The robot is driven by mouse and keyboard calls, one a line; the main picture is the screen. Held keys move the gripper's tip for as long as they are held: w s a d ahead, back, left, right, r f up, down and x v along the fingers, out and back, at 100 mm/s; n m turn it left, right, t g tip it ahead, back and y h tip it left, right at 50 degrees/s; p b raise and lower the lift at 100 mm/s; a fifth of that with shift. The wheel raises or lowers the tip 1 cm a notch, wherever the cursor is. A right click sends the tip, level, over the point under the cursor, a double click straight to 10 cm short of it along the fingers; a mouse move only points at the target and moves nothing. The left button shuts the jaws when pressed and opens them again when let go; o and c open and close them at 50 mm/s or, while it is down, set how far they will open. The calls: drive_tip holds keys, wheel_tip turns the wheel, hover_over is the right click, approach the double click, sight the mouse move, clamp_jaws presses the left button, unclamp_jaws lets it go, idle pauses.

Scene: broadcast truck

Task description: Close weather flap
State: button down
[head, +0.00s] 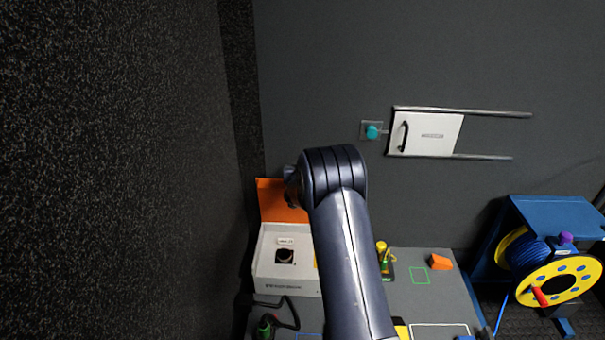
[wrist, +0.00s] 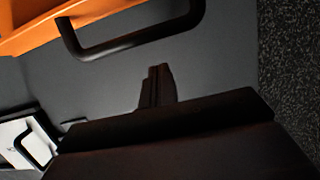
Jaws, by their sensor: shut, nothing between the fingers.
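An orange flap (head: 280,202) stands raised at the back of a white box (head: 290,288) on the bench, at the lower left of the head view; I take it to be the weather flap. The box front shows a dark round opening. In the wrist view, the orange flap (wrist: 45,32) is at the top left, with a black U-shaped handle (wrist: 135,46) below and beside it. My gripper (wrist: 157,85) is shut and empty, apart from the handle in the picture. In the head view my arm hides most of the gripper and the flap's right side.
A white sliding panel (head: 428,134) with a black handle sits between rails on the wall, beside a teal knob (head: 372,131). A blue-and-yellow cable reel (head: 550,270) stands at right. A yellow item (head: 382,252) and an orange block (head: 440,262) are on the bench. A speckled wall closes the left.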

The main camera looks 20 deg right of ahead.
drive_tip(key=shift+w+d+f, duration=0.2)
drive_tip(key=shift+w+d, duration=0.1)
drive_tip(key=shift+w, duration=0.3)
drive_tip(key=shift+s+a+f+b, duration=0.25)
drive_tip(key=shift+s+f+b, duration=0.15)
drive_tip(key=shift+s, duration=0.1)
drive_tip(key=shift+s+a+f+b, duration=0.2)
drive_tip(key=shift+s+f+b, duration=0.15)
drive_tip(key=shift+s, duration=0.1)
drive_tip(key=shift+s+a+f, duration=0.2)
drive_tip(key=shift+s+f, duration=0.15)
drive_tip(key=shift+s, duration=0.25)
